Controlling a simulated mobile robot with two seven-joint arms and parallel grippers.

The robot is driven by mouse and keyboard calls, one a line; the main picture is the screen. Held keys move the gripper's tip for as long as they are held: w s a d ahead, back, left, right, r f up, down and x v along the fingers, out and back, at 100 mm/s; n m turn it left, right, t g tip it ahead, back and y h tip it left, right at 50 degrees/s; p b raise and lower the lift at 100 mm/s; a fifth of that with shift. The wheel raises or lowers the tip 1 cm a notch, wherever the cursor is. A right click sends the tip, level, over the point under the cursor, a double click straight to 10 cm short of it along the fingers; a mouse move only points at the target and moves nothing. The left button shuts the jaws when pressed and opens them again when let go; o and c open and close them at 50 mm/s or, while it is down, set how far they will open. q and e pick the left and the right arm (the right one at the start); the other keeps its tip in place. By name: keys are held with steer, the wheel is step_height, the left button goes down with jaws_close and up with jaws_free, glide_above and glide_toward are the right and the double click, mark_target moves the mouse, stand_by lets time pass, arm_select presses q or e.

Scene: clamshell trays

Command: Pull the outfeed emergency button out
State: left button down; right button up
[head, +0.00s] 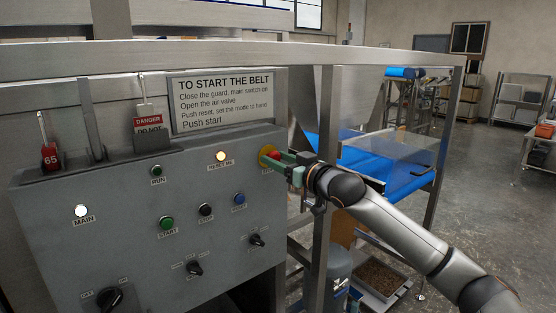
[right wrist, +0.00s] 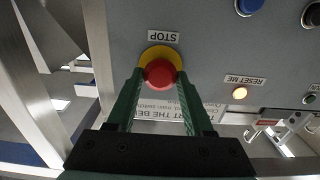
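The outfeed emergency button is a red mushroom head (right wrist: 160,73) on a yellow ring (right wrist: 160,52), under a STOP label in the right wrist view. In the head view the red head (head: 274,155) shows at the upper right end of the grey control panel, partly covered by my gripper. My right gripper (head: 284,158) reaches it from the right. In the right wrist view its green fingers (right wrist: 160,76) lie on either side of the red head, with no clear gap, and look shut on it. My left gripper is not in view.
The grey panel (head: 120,225) also carries a lit RESET ME lamp (head: 221,156), a green START button (head: 166,223), black and blue buttons and several selector knobs. A steel frame post (head: 321,200) stands just right of the panel. A blue conveyor belt (head: 372,160) lies behind my right arm.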

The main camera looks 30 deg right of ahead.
jaws_close()
stand_by(0.9)
